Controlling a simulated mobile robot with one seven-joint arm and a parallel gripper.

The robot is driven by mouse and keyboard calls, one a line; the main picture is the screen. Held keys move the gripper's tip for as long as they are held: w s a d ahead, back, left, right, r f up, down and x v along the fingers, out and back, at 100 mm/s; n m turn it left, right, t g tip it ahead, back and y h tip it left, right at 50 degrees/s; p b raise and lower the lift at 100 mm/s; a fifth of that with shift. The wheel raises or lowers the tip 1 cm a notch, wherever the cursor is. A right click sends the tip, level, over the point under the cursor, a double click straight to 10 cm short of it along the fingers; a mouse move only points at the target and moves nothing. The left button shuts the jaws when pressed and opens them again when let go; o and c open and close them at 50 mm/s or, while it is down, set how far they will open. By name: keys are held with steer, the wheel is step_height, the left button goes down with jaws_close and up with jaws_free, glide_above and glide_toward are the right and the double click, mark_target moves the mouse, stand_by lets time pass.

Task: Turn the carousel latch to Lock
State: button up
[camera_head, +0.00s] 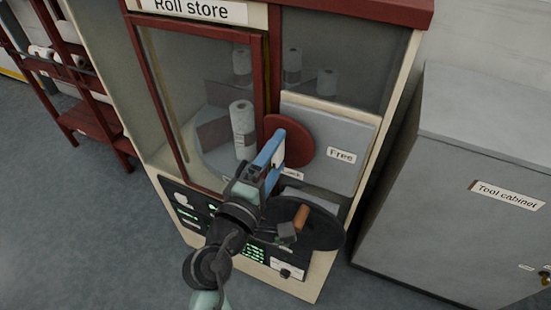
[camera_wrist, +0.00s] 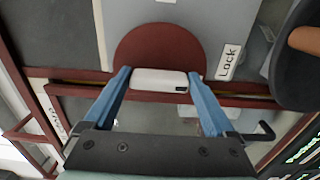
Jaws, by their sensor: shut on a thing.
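The carousel latch has a dark red round disc (camera_head: 295,140) on the grey front panel of the Roll store. The disc also shows in the wrist view (camera_wrist: 160,48), with a pale block-shaped handle (camera_wrist: 162,80) at its near edge. My gripper (camera_wrist: 160,76) has its blue fingers on the two ends of this handle, shut on it. In the head view my gripper (camera_head: 272,150) covers the handle and part of the disc. A "Free" label (camera_head: 342,155) is right of the disc. The "Lock" label (camera_wrist: 228,62) shows right of the disc in the wrist view.
The Roll store's glass front (camera_head: 185,90) shows several pale rolls, one tall roll (camera_head: 242,130) beside the latch. A dark round tray (camera_head: 325,232) with an orange-brown handle is below my gripper. A grey tool cabinet (camera_head: 450,180) stands at right. Open floor lies at left.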

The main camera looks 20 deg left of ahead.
stand_by(0.4)
steer(key=o, duration=1.1)
steer(key=shift+c, duration=0.2)
steer(key=s+b, duration=0.3)
steer(key=s, duration=1)
steer(key=shift+a, duration=0.2)
